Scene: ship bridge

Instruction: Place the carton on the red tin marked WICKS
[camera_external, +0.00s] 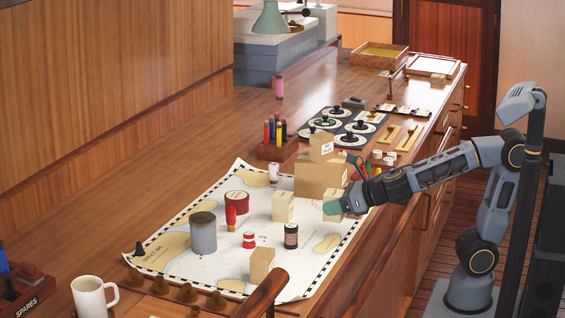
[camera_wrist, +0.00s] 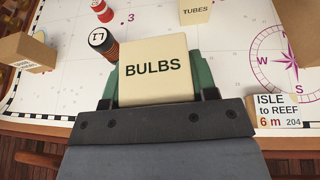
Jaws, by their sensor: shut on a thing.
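My gripper (camera_external: 335,207) is shut on a cream carton marked BULBS (camera_wrist: 153,68), with a green finger on each side of it, over the right edge of the chart. The carton shows only in part beside the fingers in the external view. A wide red round tin (camera_external: 237,204) stands on the chart, left of my gripper. A smaller red and white tin (camera_external: 249,240) stands nearer; a red one (camera_wrist: 103,12) also shows at the top of the wrist view. I cannot read WICKS on either.
A cream carton marked TUBES (camera_wrist: 195,11) stands left of my gripper. A large cardboard box (camera_external: 312,180) is behind my gripper. Bare chart lies between several items.

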